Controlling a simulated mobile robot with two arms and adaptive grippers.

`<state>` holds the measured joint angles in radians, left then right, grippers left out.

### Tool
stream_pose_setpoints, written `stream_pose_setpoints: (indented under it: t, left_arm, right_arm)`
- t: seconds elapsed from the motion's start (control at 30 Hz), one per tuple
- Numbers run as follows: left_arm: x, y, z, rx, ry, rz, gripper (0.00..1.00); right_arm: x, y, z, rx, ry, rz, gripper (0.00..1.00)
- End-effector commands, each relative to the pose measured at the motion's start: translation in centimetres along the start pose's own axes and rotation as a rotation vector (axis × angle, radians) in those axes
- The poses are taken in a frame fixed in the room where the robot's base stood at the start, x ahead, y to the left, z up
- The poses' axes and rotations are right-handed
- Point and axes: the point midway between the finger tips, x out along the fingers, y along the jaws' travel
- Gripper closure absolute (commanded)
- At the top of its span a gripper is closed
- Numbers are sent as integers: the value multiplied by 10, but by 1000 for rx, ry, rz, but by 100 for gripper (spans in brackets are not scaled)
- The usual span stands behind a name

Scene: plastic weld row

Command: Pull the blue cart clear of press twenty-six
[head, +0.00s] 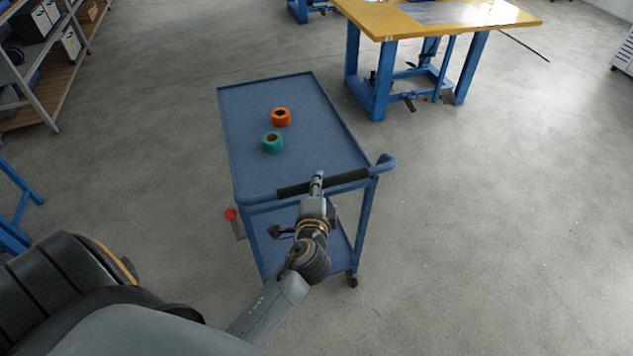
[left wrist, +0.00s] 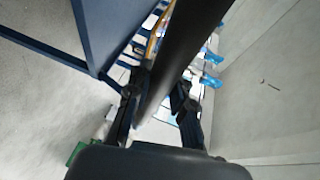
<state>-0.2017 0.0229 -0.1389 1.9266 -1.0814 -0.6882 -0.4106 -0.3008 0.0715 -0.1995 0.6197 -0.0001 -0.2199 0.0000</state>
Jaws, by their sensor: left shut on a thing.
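The blue cart (head: 300,95) stands in the middle of the head view, with a flat top tray, a lower shelf and castors. Its handle bar has a black grip (head: 345,180) along the near edge. My left gripper (head: 317,182) is shut on the black grip, near its middle. In the left wrist view the dark grip (left wrist: 185,45) runs between the two fingers (left wrist: 160,95). My right gripper is not in view. I cannot tell which thing is press twenty-six.
A yellow-topped table with blue legs (head: 440,18) stands behind the cart to the right. A shelf rack (head: 45,75) is at the far left, with a blue frame (head: 17,205) below it. A red round thing (head: 231,214) shows beside the cart's left side. The floor (head: 500,220) at right is clear.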

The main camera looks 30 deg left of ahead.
Motion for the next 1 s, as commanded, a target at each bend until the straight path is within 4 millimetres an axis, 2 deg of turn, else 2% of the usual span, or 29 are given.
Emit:
stream_pose_setpoints:
  t: [0.27,0.3,0.4,0.77,0.87,1.0]
  left_arm:
    - [0,0,0,-1,0,0,100]
    - [0,0,0,-1,0,0,70]
    - [0,0,0,-1,0,0,54]
    - [-5,0,0,-1,1,0,54]
    - [-18,1,0,-1,1,2,54]
    - [-47,2,0,-3,1,4,54]
  right_arm:
    - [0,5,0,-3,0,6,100]
    - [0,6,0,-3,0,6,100]
    - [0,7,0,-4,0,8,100]
    - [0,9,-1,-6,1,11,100]
    - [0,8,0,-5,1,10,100]
    - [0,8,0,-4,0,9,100]
